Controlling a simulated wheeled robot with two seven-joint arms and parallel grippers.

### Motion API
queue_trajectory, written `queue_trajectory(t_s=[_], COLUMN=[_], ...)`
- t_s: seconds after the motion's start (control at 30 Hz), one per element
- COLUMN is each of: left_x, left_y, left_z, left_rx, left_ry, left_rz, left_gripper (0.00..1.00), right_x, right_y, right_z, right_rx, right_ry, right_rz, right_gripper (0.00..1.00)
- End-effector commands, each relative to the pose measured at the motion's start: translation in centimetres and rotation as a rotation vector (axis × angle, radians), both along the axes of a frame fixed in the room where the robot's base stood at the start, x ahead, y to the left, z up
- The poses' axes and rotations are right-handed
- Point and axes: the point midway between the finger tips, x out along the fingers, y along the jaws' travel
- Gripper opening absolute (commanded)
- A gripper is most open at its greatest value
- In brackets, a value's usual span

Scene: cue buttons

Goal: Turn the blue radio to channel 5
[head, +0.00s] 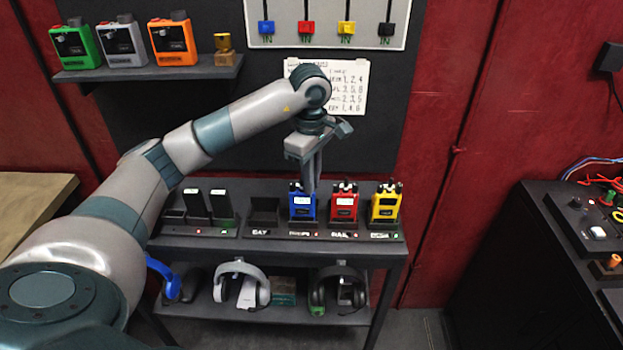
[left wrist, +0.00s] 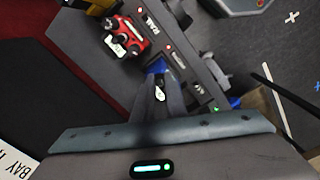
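The blue radio (head: 302,207) stands upright in the dark rack on the table, left of the red radio (head: 344,206). My left gripper (head: 312,188) points down at the top of the blue radio, its fingers close together. In the left wrist view the fingers (left wrist: 160,92) reach the blue radio (left wrist: 157,66), of which only a small blue part shows. A small pale piece shows between the fingertips. Whether they grip the knob cannot be told. The channel setting is not readable. My right gripper is not in view.
A yellow radio (head: 386,206) stands right of the red one; an empty slot (head: 264,212) is on the left. A paper chart (head: 345,84) with number rows hangs behind my arm. Headsets (head: 241,283) lie on the lower shelf. A black bench (head: 530,262) stands at the right.

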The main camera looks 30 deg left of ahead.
Motion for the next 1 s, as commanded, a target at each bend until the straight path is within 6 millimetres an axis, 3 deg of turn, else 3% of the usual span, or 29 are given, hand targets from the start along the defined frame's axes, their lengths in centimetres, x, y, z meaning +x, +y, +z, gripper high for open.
queue_trajectory(t_s=[0.5,0.83,0.87,0.93,1.0], left_x=[0.1,0.0,0.0,0.0,0.0], left_y=[0.0,0.0,0.0,0.0,0.0], left_z=[-0.1,0.0,0.0,0.0,0.0], left_rx=[-0.001,0.000,0.000,0.000,0.000], left_ry=[-0.001,0.000,0.000,0.000,0.000], left_rz=[0.258,0.280,0.280,0.280,0.280], left_gripper=[0.00,0.00,0.14,0.31,0.31], right_x=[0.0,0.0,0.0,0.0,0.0], right_y=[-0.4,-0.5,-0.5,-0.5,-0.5], right_z=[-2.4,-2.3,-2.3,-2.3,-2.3], right_rx=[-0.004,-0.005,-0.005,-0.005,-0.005], right_ry=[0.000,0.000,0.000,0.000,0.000], right_rz=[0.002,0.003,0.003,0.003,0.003], right_gripper=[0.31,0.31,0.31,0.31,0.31])
